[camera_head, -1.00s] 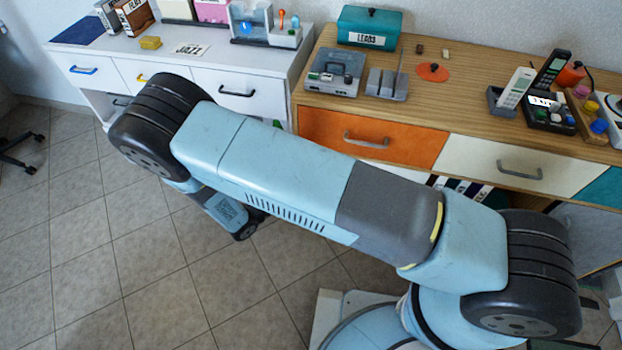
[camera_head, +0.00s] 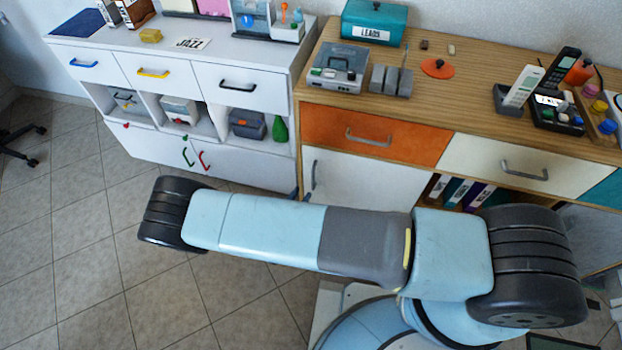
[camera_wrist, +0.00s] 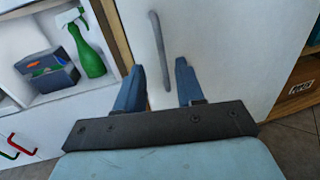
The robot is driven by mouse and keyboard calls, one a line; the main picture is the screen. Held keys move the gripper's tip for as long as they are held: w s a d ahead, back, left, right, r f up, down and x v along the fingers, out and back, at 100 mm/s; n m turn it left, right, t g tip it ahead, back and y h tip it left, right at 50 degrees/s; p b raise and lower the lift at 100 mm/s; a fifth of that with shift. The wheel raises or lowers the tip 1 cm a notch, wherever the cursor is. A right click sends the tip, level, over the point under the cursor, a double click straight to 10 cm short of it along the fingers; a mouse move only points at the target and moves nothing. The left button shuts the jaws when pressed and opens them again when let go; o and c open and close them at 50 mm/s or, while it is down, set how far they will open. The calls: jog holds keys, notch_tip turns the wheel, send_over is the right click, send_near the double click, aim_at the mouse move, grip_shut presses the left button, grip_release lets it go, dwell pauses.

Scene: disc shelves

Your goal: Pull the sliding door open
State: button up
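The white sliding door (camera_head: 358,186) is in the wooden cabinet, below the orange drawer. It has a vertical grey handle (camera_head: 314,174) near its left edge. In the wrist view the door (camera_wrist: 235,45) fills the middle and right, and the handle (camera_wrist: 160,50) hangs near its left side. My gripper (camera_wrist: 158,82) is open and empty. Its two blue fingers point at the door, one left and one right of the handle's line. The fingertips look just below the handle; I cannot tell if they touch the door. In the head view my gripper is mostly hidden behind my arm.
Right of the door is an open compartment with several binders (camera_head: 458,193). A white cabinet (camera_head: 160,150) stands to the left, with a spray bottle (camera_wrist: 85,45) and a grey box (camera_wrist: 48,72) in its nearest compartment.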

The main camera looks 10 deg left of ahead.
jog(key=x, duration=0.8)
jog(key=shift+w, duration=0.15)
grip_shut()
dwell(0.5)
